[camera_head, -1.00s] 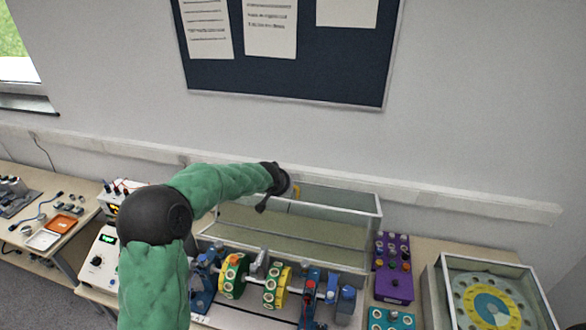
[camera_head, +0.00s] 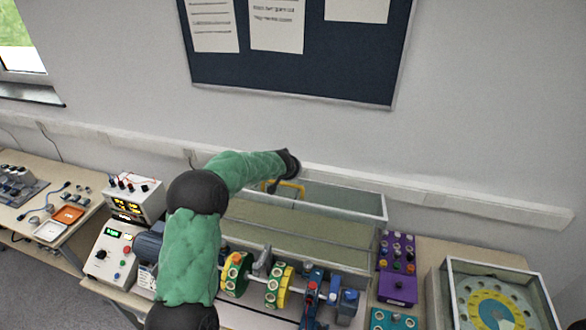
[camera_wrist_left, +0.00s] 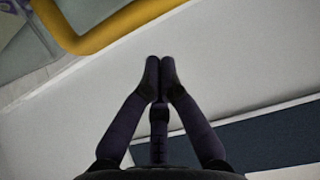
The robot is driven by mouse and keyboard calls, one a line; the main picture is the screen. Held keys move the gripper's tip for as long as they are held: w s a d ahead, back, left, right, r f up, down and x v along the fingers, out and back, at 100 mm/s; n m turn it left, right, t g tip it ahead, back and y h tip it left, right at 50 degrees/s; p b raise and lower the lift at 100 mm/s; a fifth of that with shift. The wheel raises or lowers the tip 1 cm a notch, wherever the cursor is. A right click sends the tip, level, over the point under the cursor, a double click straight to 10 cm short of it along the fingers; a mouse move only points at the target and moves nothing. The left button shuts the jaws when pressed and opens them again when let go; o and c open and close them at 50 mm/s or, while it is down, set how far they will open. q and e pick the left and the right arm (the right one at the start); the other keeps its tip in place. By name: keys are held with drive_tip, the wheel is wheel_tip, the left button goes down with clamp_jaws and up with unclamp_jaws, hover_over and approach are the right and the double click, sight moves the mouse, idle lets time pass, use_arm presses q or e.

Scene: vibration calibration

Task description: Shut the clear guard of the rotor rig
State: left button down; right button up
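The clear guard (camera_head: 345,203) of the rotor rig stands swung open behind the rotor, its panel tilted up towards the wall. Its yellow handle (camera_head: 292,187) is at the top edge. Below it the rig's shaft carries green and yellow discs (camera_head: 275,288), uncovered. My left gripper (camera_head: 271,187) is at the guard's top edge by the handle, partly hidden by its own wrist. In the left wrist view the fingers (camera_wrist_left: 159,70) are shut together with nothing between them, and the yellow handle (camera_wrist_left: 110,30) lies beyond the tips, apart from them. My right gripper is not in view.
A purple control box (camera_head: 397,270) stands right of the rig, with a teal box (camera_head: 393,319) in front. A framed case with a dial (camera_head: 492,305) is further right. Meters (camera_head: 132,200) stand at left. The wall and pinboard (camera_head: 290,60) rise close behind the guard.

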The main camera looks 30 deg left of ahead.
sight(293, 193)
use_arm(q)
drive_tip(key=shift+x, duration=0.9)
drive_tip(key=shift+s+d+f, duration=0.1)
drive_tip(key=shift+s+f, duration=0.05)
drive_tip(key=shift+s, duration=0.25)
drive_tip(key=shift+s+d, duration=0.2)
drive_tip(key=shift+s, duration=0.6)
drive_tip(key=shift+s+d+f+b, duration=0.1)
drive_tip(key=shift+s+b, duration=0.1)
drive_tip(key=shift+s, duration=0.15)
drive_tip(key=shift+s+d+f+b, duration=0.1)
drive_tip(key=shift+s+b, duration=0.1)
drive_tip(key=shift+s, duration=0.2)
